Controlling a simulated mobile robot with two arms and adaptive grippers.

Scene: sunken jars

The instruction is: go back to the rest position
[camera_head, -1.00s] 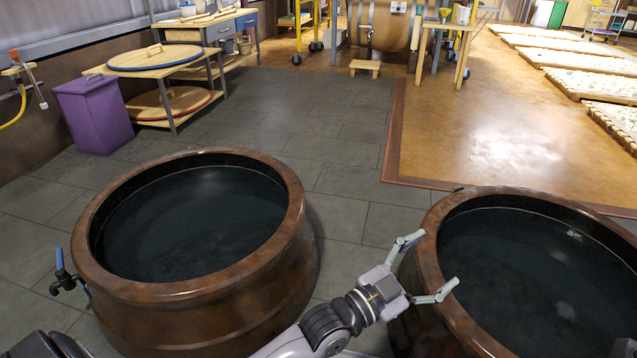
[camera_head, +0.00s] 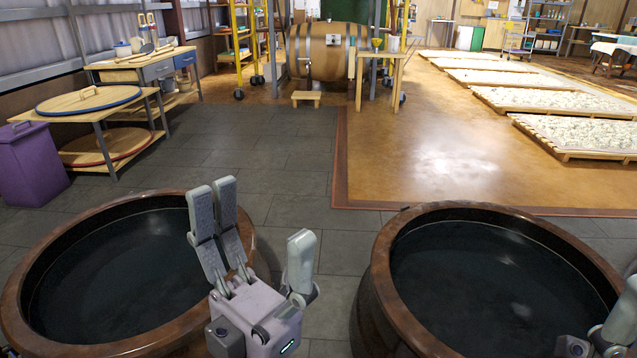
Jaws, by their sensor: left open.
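My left gripper (camera_head: 256,215) stands upright in the lower middle of the head view, fingers pointing up and spread wide. It is open with nothing between its fingers. In the picture it overlaps the right rim of the left jar (camera_head: 22,268), and no contact can be made out. Part of my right gripper (camera_head: 608,328) shows at the lower right edge, in front of the right jar's rim. It is cut off, so its jaw opening is unclear. The right jar (camera_head: 376,290) is a wide brown vessel. Both jars hold dark liquid.
A purple bin (camera_head: 30,165) and a wooden shelf table (camera_head: 55,118) with round lids stand at the left. A barrel (camera_head: 322,52) is at the back. Several pallets (camera_head: 560,102) lie at the right. Grey floor between and beyond the jars is clear.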

